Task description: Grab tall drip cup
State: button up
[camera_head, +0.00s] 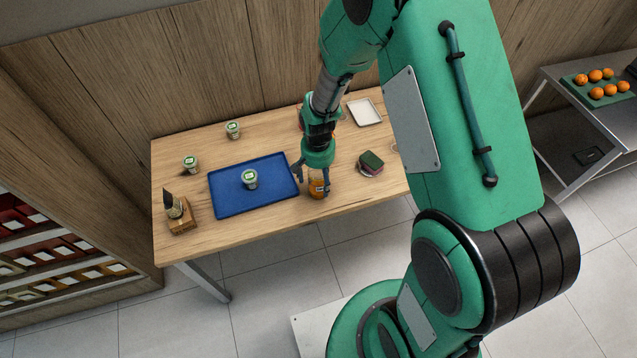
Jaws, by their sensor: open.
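A small white cup with a green label (250,179) stands on the blue tray (225,202). No label tells me which is the tall drip cup.
A dish with a green and reddish sponge-like block (371,162) stands right of my gripper. A white tray (365,112) lies at the back right. A wooden stand with a dark bottle (174,207) is at the left. Oranges (595,76) lie on a far-right table.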

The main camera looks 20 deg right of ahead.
jog(key=shift+f+b, duration=0.55)
jog(key=shift+f, duration=1.7)
jog(key=shift+c, duration=0.3)
jog(key=c, duration=1.2)
